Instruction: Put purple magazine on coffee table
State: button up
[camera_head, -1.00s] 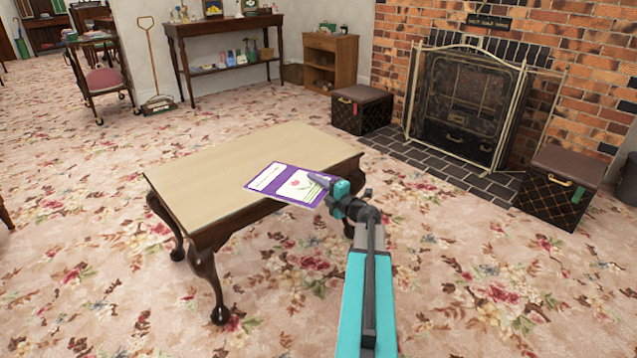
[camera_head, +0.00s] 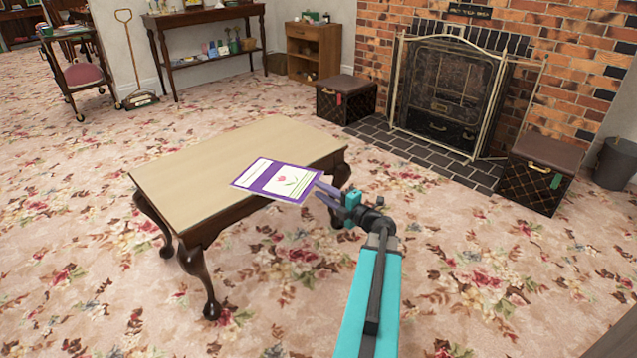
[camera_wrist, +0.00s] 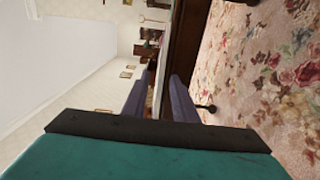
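The table has a pale top and dark curved legs. My gripper (camera_head: 321,190) is just right of the magazine's overhanging corner, with its fingers apart and no clear contact. In the wrist view, the two fingers (camera_wrist: 157,100) stand apart. The dark table side (camera_wrist: 186,50) shows beyond them, and a thin pale strip shows in the gap; I cannot tell what it is.
A brick fireplace with a metal screen (camera_head: 445,95) stands behind, with a dark box (camera_head: 346,98) and another box (camera_head: 538,172) at its sides. Carpet around the coffee table is clear.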

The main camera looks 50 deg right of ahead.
jog(key=shift+s, duration=0.55)
